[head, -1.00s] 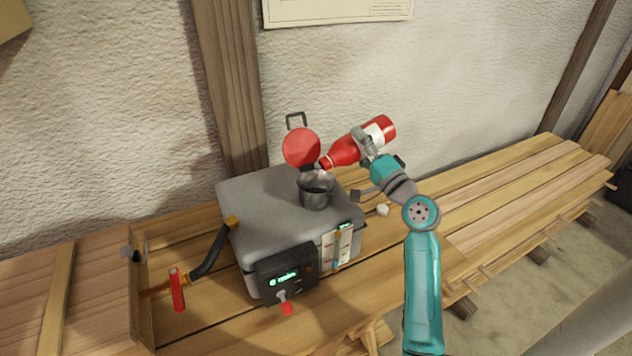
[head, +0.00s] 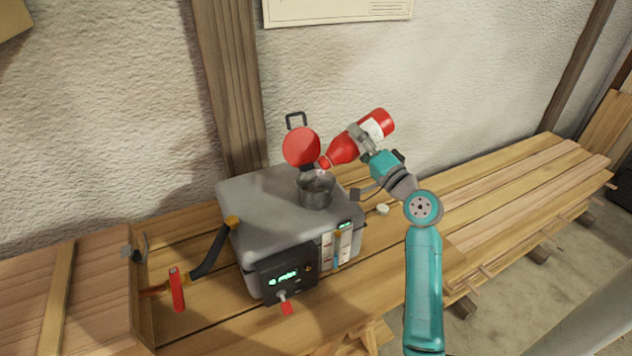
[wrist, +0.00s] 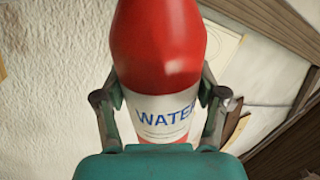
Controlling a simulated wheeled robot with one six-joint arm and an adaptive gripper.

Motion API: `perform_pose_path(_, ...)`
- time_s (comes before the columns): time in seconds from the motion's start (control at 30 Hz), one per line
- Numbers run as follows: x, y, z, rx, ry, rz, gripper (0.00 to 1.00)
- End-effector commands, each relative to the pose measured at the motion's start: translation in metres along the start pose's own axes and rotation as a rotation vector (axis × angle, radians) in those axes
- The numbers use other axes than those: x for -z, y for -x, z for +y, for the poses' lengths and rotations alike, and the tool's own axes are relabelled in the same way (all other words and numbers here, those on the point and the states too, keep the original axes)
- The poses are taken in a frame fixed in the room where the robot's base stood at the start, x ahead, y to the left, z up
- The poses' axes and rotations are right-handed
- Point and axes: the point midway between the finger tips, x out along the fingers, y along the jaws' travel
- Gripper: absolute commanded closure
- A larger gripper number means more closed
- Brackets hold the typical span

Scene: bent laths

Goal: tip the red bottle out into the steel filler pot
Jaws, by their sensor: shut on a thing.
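The red bottle (head: 345,148) is tilted with its neck down to the left, its mouth just above the steel filler pot (head: 316,190). My gripper (head: 362,140) is shut on the bottle around its white label. In the wrist view the bottle (wrist: 160,45) stands between both fingers, and its label reads "WATER". The pot sits on top of a grey box (head: 262,195), with a round red lid (head: 301,146) raised open behind it. I cannot see any stream from the mouth or the level inside the pot.
The box's front has a dark panel with a green display (head: 287,277), a red-tipped lever (head: 286,307) and a level gauge (head: 340,247). A black hose (head: 210,252) is on its left. A small pale cap (head: 382,209) lies on the planks to the right, which are otherwise clear.

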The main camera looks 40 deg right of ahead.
Motion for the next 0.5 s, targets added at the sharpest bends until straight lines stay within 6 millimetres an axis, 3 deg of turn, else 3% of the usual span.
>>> perform_pose_path(0.5,-0.002,-0.0026,-0.0097,0.001,0.088,-0.024,0.7)
